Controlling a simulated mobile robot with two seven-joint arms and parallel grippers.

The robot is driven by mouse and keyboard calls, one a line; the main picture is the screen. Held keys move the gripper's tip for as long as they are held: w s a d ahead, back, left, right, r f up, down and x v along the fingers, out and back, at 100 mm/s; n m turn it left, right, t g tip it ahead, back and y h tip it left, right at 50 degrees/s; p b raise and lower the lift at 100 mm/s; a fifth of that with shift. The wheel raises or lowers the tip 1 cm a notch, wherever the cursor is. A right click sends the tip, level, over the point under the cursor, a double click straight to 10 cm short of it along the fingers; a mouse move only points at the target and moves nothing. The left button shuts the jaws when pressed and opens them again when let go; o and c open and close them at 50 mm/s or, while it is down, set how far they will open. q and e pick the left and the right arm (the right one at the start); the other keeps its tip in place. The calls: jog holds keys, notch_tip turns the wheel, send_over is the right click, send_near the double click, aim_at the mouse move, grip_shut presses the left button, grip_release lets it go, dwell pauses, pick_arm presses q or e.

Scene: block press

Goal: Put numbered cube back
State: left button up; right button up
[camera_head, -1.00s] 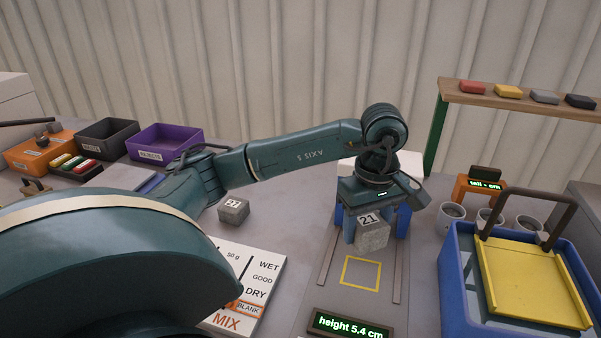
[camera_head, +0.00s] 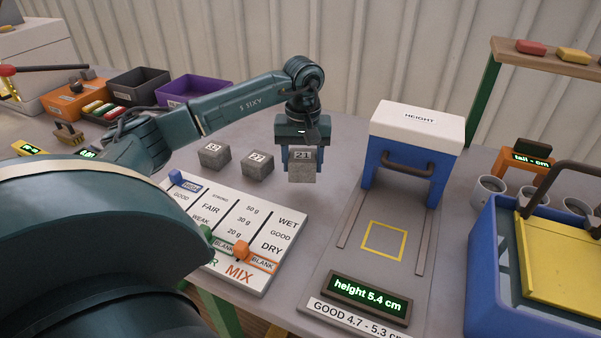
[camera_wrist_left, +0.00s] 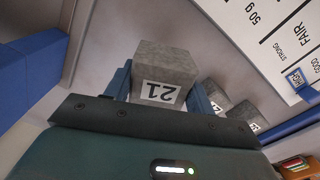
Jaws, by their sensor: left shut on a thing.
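A grey cube numbered 21 (camera_head: 302,168) is held between the fingers of my left gripper (camera_head: 301,160), right of the other cubes in the head view. It also shows in the left wrist view (camera_wrist_left: 165,75), between the blue fingers. Cube 27 (camera_head: 257,166) stands on the table just left of it, and a cube with a label that looks like 32 (camera_head: 214,157) stands further left. Whether cube 21 touches the table is hard to tell. My right gripper is not in view.
A white slider board (camera_head: 285,232) lies in front of the cubes. The height gauge (camera_head: 417,125) stands to the right, its yellow square (camera_head: 366,238) empty, its display (camera_head: 367,294) reading 5.4 cm. A blue tub (camera_head: 484,265) is far right; a purple bin (camera_head: 195,92) is behind left.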

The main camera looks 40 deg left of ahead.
aim_at(303, 177)
pick_arm(q)
notch_tip(303, 177, down, 4)
jog(key=shift+f, duration=0.15)
dwell(0.3)
jog(key=shift+f, duration=0.2)
jog(key=o, duration=1.4)
